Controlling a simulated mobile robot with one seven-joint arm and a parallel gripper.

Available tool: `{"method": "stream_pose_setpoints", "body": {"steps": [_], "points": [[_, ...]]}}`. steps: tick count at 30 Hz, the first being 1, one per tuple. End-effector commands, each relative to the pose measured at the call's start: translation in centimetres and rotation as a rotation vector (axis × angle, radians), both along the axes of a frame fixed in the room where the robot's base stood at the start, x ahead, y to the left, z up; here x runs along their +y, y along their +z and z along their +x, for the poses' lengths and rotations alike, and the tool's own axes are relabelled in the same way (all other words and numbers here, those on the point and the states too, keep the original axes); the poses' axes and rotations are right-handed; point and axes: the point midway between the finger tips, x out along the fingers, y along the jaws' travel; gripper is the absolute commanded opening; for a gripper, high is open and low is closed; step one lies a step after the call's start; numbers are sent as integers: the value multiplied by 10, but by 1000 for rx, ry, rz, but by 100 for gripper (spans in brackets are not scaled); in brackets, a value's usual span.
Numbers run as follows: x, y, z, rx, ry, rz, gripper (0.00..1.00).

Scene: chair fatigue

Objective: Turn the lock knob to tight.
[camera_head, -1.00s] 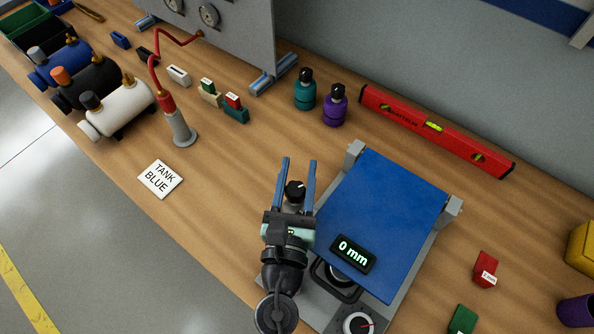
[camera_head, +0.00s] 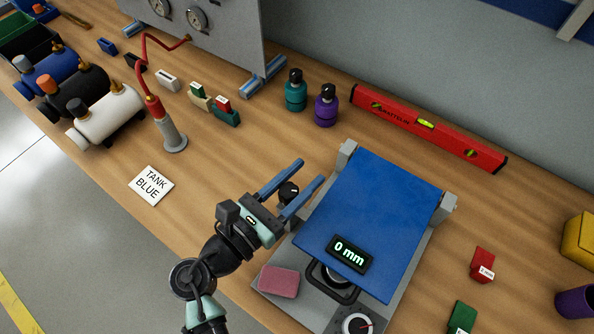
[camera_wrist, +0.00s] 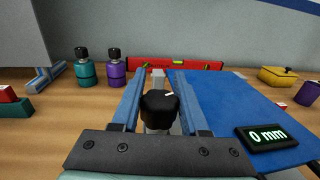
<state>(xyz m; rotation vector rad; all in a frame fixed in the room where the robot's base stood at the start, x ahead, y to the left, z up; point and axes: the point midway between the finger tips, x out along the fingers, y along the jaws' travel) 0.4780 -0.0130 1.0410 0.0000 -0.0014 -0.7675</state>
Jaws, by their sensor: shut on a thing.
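A black round knob (camera_head: 288,192) with a short white mark stands at the left side of the blue-topped fixture (camera_head: 375,215). My gripper (camera_head: 311,171) reaches in from the lower left, its two blue fingers on either side of the knob and closed on it. In the wrist view the knob (camera_wrist: 160,106) sits between the fingers, with its white mark toward the upper right. The fingertips extend past the knob. No tight or loose lettering is readable. A display (camera_head: 348,254) on the blue plate reads 0 mm.
A dial (camera_head: 357,325) with a red pointer is at the fixture's front. A pink block (camera_head: 280,281) lies on its base. A red level (camera_head: 428,127) and two bottles, teal (camera_head: 295,91) and purple (camera_head: 326,106), stand behind.

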Motion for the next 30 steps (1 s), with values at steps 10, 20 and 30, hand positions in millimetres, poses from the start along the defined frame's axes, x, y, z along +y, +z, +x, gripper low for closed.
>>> {"method": "stream_pose_setpoints", "body": {"steps": [10, 20, 30], "points": [[-3, 3, -5, -4, -325, -2, 0], [-6, 1, -13, 0, -564, 3, 0], [-7, 0, -19, 4, -730, 4, 0]]}}
